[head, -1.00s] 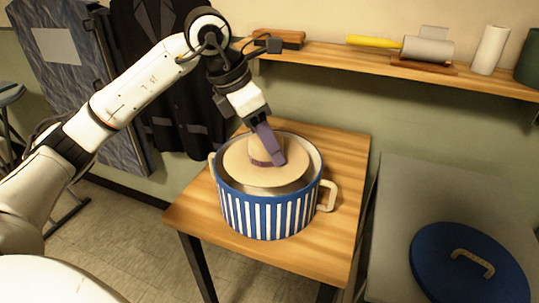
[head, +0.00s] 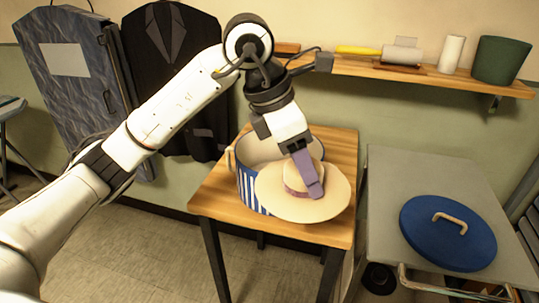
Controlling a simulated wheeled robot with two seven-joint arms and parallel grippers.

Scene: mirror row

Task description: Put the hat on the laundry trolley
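The hat (head: 325,205) is cream with a wide brim and a purple band. My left gripper (head: 310,188) is shut on the hat's crown and holds it, brim tilted, in front of the blue-and-white striped pot (head: 246,188). The hat hides much of the pot's front and right side. A grey-topped stand (head: 385,170) with a metal rail at its front is on the right, apparently the laundry trolley. The hat is left of it and apart from it. My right gripper is not in view.
A blue lid (head: 425,240) with a beige handle lies on the grey top; the back of that top is clear. The pot stands on a wooden table (head: 340,150). A wall shelf (head: 400,74) holds a roller, a white roll and a green pot. A dark jacket (head: 165,60) hangs behind my arm.

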